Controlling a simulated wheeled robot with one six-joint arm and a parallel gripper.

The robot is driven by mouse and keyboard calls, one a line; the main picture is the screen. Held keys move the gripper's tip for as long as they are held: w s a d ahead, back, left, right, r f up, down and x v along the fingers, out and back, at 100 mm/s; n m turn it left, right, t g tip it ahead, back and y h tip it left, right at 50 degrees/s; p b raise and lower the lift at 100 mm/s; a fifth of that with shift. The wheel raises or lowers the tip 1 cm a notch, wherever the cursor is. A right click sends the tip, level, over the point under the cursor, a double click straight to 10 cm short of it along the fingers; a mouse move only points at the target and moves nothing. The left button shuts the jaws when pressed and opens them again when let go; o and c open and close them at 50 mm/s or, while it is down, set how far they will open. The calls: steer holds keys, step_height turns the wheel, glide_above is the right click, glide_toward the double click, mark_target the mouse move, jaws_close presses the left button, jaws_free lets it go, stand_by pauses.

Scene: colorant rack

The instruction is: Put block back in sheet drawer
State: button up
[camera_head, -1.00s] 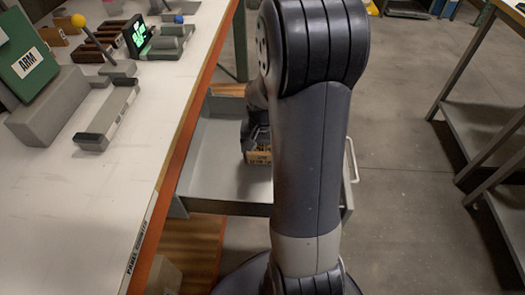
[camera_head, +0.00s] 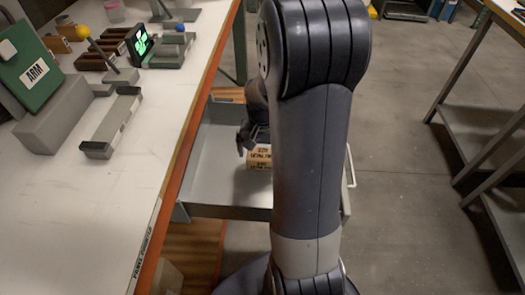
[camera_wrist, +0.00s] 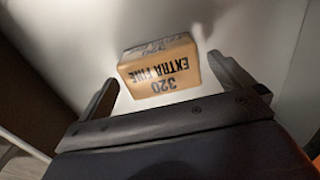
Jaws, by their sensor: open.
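The block (camera_head: 259,157) is a tan sanding block with dark print. It lies inside the open grey sheet drawer (camera_head: 212,157) under the bench. In the wrist view the block (camera_wrist: 160,70) reads "320 EXTRA FINE" and sits on the pale drawer floor. My gripper (camera_wrist: 163,70) is open, with one finger to each side of the block in the picture and no visible contact. In the head view my gripper (camera_head: 243,143) is beside and above the block, partly hidden by my arm. My arm also covers the drawer's right part.
The white bench (camera_head: 150,140) with an orange edge runs along the left. It carries a green ARM box (camera_head: 28,65), a grey holder (camera_head: 112,125) and a lit green display (camera_head: 140,40). The drawer handle (camera_head: 350,165) is at the right. Open floor lies beyond it.

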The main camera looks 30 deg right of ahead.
mark_target(262, 154)
step_height(262, 154, up, 9)
steer(key=p, duration=0.7)
steer(key=shift+r, duration=0.15)
